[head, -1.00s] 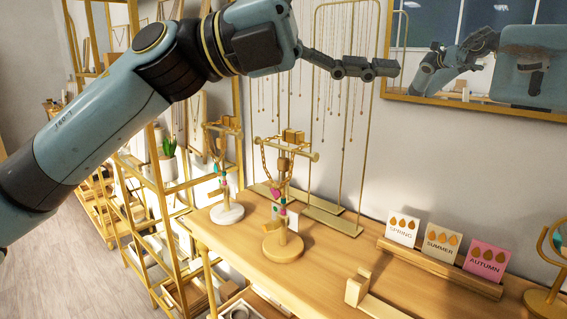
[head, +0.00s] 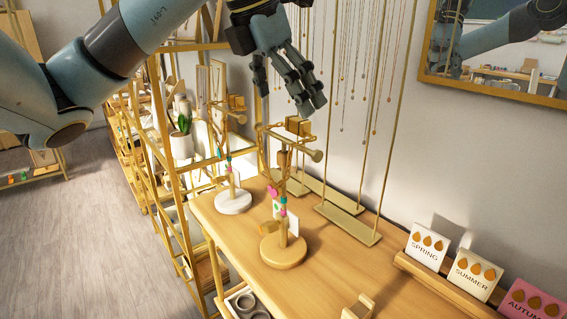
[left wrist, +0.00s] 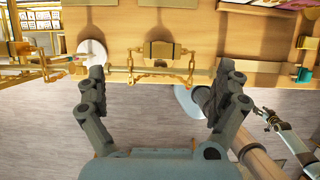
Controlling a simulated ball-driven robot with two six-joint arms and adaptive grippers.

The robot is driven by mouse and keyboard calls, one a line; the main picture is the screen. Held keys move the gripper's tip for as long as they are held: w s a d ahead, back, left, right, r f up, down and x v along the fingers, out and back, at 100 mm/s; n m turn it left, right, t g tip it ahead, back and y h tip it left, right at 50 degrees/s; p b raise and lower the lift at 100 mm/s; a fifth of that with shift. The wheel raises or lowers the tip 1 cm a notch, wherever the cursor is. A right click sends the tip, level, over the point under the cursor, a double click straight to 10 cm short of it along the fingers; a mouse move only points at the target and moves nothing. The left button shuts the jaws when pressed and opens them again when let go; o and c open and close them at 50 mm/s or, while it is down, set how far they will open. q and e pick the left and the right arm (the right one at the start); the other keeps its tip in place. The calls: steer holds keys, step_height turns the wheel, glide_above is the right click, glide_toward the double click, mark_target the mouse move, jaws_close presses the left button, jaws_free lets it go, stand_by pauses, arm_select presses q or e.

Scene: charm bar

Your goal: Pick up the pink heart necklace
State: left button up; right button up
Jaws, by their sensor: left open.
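The pink heart necklace (head: 273,191) hangs from the wooden T-shaped stand (head: 283,251), with a gold chain at the crossbar and pink and teal pieces lower down. My left gripper (head: 310,108) is open and empty just above the stand's crossbar. In the left wrist view the open left gripper (left wrist: 162,80) has its fingers on either side of the stand's bar, with a gold chain (left wrist: 138,78) looped on it. The heart cannot be made out there. My right gripper is not clearly shown; arm parts show at the lower right of that view.
A second necklace stand with a white base (head: 233,202) is close on the left. A gold hanging rack (head: 347,222) with thin necklaces stands behind. Cards in a wooden holder (head: 447,285) are at the right. The table between is mostly clear.

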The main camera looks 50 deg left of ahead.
mark_target(294, 119)
arm_select(q)
steer(key=p+x, duration=0.2)
steer(key=x, duration=0.3)
steer(key=shift+d+f, duration=0.1)
steer(key=shift+f, duration=0.1)
steer(key=shift+w+f, duration=0.1)
steer(key=shift+f, duration=0.15)
steer(key=c, duration=1.4)
arm_select(e)
steer(key=w+r, duration=0.2)
steer(key=shift+w+r+t, duration=0.25)
steer(key=shift+w+t, duration=0.05)
steer(key=shift+w, duration=0.1)
arm_select(q)
steer(key=shift+r, duration=0.1)
